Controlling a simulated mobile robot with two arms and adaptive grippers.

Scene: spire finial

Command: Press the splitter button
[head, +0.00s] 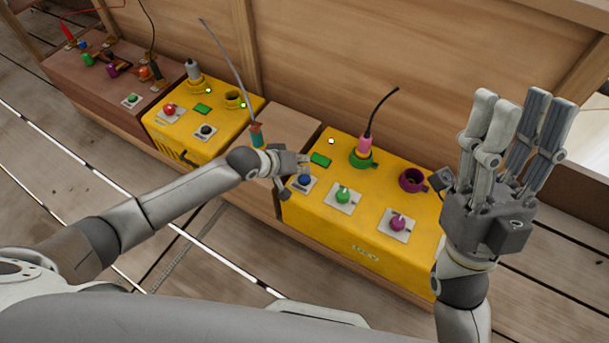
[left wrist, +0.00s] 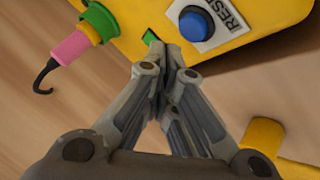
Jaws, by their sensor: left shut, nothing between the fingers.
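The near yellow box (head: 330,230) carries a blue button (head: 304,181), a green button (head: 343,195) and a purple button (head: 398,223), each on a white plate. Its front label is too small to read, so I cannot tell which button is the splitter's. My left gripper (head: 304,158) is shut and empty, just above and behind the blue button. In the left wrist view the fingertips (left wrist: 170,48) point beside the blue button (left wrist: 194,25), whose plate reads "RES". Contact is not visible. My right gripper (head: 522,103) is open and empty, raised right of the box.
A pink plug (head: 364,145) sits in a green socket; a purple socket (head: 412,180) is empty. Another yellow box (head: 190,145) has red and black buttons. A brown box (head: 105,80) with plugs stands further left. A teal plug (head: 257,135) is behind my left wrist.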

